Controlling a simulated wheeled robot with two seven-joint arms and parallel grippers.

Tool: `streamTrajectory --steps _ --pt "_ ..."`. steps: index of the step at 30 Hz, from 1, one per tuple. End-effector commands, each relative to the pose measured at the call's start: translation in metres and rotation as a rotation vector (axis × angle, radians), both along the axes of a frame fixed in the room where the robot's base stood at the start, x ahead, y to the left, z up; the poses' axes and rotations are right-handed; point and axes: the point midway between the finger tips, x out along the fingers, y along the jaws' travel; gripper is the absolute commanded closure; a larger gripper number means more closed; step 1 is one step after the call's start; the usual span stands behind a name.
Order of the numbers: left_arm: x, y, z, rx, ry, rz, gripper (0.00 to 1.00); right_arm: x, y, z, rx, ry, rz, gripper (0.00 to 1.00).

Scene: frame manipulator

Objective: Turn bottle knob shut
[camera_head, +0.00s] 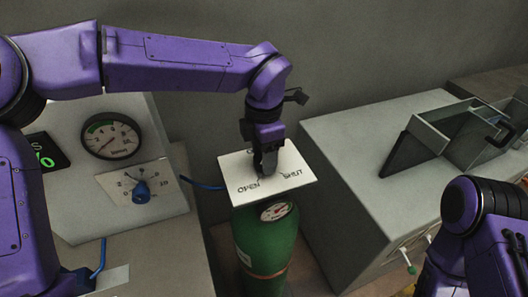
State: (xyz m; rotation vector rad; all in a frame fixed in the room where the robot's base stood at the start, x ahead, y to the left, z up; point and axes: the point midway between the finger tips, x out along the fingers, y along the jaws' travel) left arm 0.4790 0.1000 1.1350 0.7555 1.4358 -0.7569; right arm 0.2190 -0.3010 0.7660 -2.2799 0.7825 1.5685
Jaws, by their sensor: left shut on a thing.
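A green gas bottle (264,245) stands upright on the floor between two counters. A white plate (231,174) marked OPEN on the left and SHUT on the right sits at its top. My left gripper (265,172) reaches straight down over the middle of the plate and is shut on the bottle knob, which the fingers hide. The way the knob points cannot be made out. A small gauge (275,211) shows on the bottle below the plate. My right arm is at the lower right; its gripper is not in view.
A sloped panel at the left carries a large dial gauge (111,137) and a blue knob (141,192). A blue hose (203,186) runs to the bottle. The right counter (345,133) holds a glass-walled box (455,127) with a black handle.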

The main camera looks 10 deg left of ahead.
Motion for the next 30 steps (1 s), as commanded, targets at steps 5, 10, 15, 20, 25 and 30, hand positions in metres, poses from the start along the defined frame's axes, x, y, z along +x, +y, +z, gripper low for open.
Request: streamTrajectory --steps 5,10,15,20,25,30 --pt "0.0 0.0 -0.001 -0.002 -0.002 0.047 0.75 0.0 0.0 -0.003 0.0 0.0 0.0 0.57" --pt "0.001 0.0 -0.001 -0.001 -0.003 0.15 0.75 0.0 0.0 -0.008 0.0 0.0 0.0 0.57" --pt "0.001 -0.001 -0.002 -0.002 -0.003 0.299 0.75 0.0 0.0 -0.015 0.0 0.0 0.0 0.57" --pt "0.0 -0.001 -0.002 -0.003 -0.002 0.451 0.75 0.0 0.0 -0.024 0.0 0.0 0.0 0.57" --pt "0.0 -0.001 -0.002 -0.004 -0.004 0.613 0.75 0.0 0.0 -0.034 0.0 0.0 0.0 0.57" --pt "0.0 -0.001 -0.002 -0.004 -0.004 0.775 0.75 0.0 0.0 -0.045 0.0 0.0 0.0 0.57"
